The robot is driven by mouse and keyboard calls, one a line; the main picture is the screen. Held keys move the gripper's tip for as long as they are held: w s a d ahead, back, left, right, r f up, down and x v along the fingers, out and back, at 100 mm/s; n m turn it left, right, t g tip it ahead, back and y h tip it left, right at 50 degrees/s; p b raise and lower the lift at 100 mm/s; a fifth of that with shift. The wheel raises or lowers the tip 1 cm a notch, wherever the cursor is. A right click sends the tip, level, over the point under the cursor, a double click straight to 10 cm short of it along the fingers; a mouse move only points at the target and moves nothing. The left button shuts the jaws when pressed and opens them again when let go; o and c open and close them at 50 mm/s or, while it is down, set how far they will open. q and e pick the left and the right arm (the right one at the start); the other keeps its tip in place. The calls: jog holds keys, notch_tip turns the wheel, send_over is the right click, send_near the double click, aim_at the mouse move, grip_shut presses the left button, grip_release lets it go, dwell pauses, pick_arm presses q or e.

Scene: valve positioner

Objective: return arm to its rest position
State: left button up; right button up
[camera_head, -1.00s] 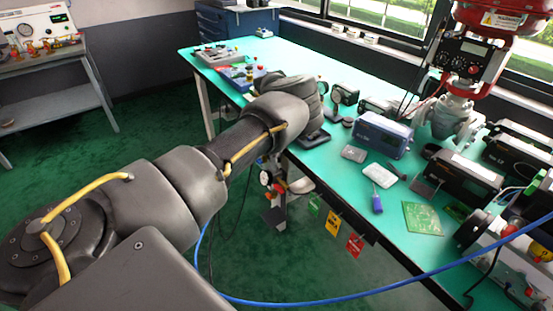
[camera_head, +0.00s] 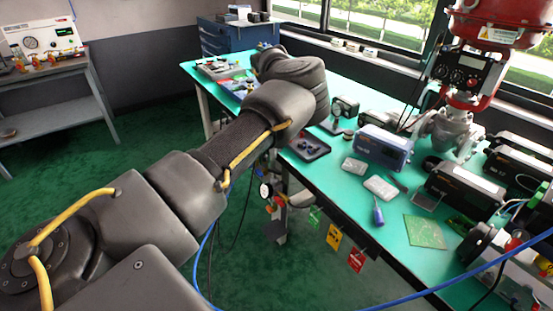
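My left arm (camera_head: 235,145) reaches from the lower left across the floor to the long edge of the green-topped workbench (camera_head: 395,215). Its bent grey wrist is over the bench. My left gripper (camera_head: 262,54) is at the far end of the arm, above the bench's far left part. It is mostly hidden by the wrist, and I cannot make out its fingers. No held thing shows. My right gripper is not in view.
A red-topped valve (camera_head: 490,30) with a positioner (camera_head: 462,68) stands at the right. A blue-grey box (camera_head: 383,147), a dark tray (camera_head: 307,149), a screwdriver (camera_head: 377,210) and a green circuit board (camera_head: 425,232) lie on the bench. Hanging tags (camera_head: 334,237) and a blue cable (camera_head: 430,288) are near its front edge.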

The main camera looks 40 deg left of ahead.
pick_arm(q)
jog(key=shift+r, duration=0.4)
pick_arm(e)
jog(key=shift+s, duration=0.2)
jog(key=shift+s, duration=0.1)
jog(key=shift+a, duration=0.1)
